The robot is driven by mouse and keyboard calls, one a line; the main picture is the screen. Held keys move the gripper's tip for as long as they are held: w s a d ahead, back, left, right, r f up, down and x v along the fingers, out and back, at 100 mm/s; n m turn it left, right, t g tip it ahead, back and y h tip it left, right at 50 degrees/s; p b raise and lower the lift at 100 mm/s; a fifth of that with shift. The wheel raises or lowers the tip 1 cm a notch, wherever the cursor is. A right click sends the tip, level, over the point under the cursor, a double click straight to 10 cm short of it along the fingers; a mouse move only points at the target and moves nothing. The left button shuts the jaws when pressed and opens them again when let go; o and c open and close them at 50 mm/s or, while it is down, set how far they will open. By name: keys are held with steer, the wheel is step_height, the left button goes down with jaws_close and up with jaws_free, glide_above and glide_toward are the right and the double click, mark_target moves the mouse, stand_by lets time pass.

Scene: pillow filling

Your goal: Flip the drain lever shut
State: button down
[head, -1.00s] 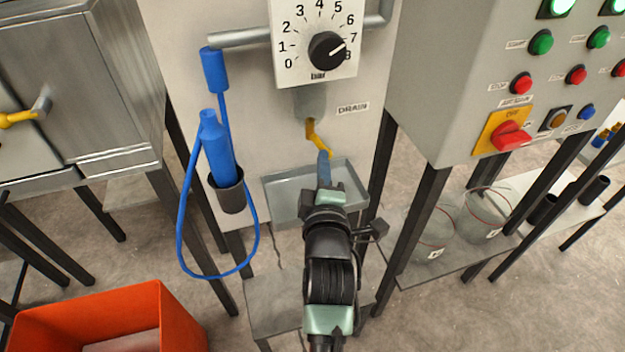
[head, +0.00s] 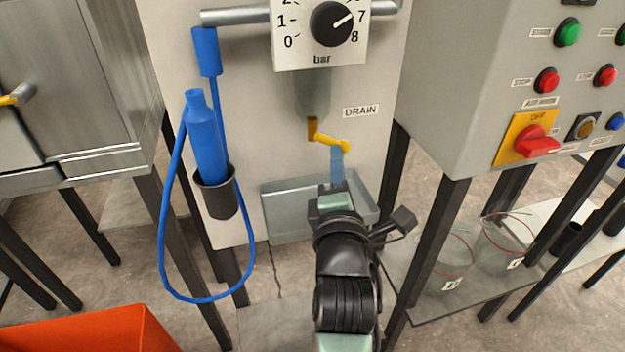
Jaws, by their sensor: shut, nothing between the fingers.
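The yellow drain lever (head: 332,141) sits under the grey drain fitting (head: 313,92), left of and below the DRAIN label (head: 361,111). It points to the right and slightly down, close to level. My gripper (head: 337,155) is shut and empty, its blue fingers pointing up. The fingertips are at the lever's outer end, right beneath it; I cannot tell whether they touch. The gripper body covers part of the metal tray (head: 285,212) below the drain.
A pressure dial (head: 332,24) is above the drain. A blue nozzle (head: 206,140) stands in a black holder (head: 217,195) at left, its hose looping down. The button panel (head: 480,70) stands at right. An orange bin (head: 100,330) is at the lower left.

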steer(key=n+b, duration=0.2)
steer(key=b, duration=0.1)
steer(key=n+b, duration=0.1)
steer(key=shift+w+d+r+n+t+y+b, duration=0.15)
steer(key=shift+d+r+n+t+y+b, duration=0.15)
steer(key=shift+t, duration=0.1)
